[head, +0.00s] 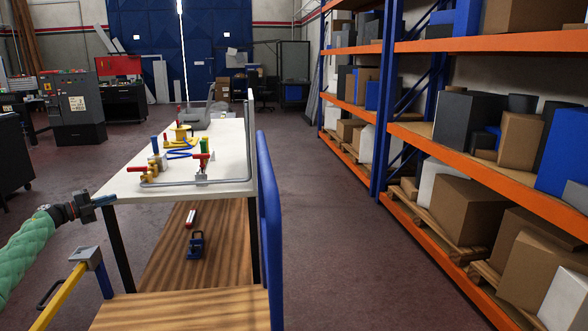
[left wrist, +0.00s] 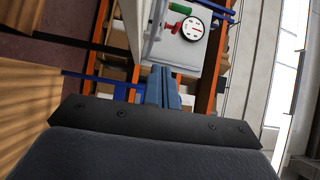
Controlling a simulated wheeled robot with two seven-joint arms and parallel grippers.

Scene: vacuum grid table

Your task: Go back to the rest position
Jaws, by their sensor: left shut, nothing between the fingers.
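My left gripper (head: 108,200) comes in from the left beside the near left corner of the white table (head: 230,145), at about the height of its top. Its fingers are together and hold nothing. In the left wrist view the shut fingers (left wrist: 162,88) point toward a pale panel with a round gauge (left wrist: 192,29) and red and green parts. The green-sleeved left arm shows at the left edge of the head view. My right gripper is not in view.
Red-handled clamps (head: 203,162), yellow fittings and blue tubing sit on the table top. A blue post (head: 270,230) stands at its right. A wooden shelf (head: 165,245) lies below. Orange racks (head: 440,155) with boxes line the right. The aisle floor between is clear.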

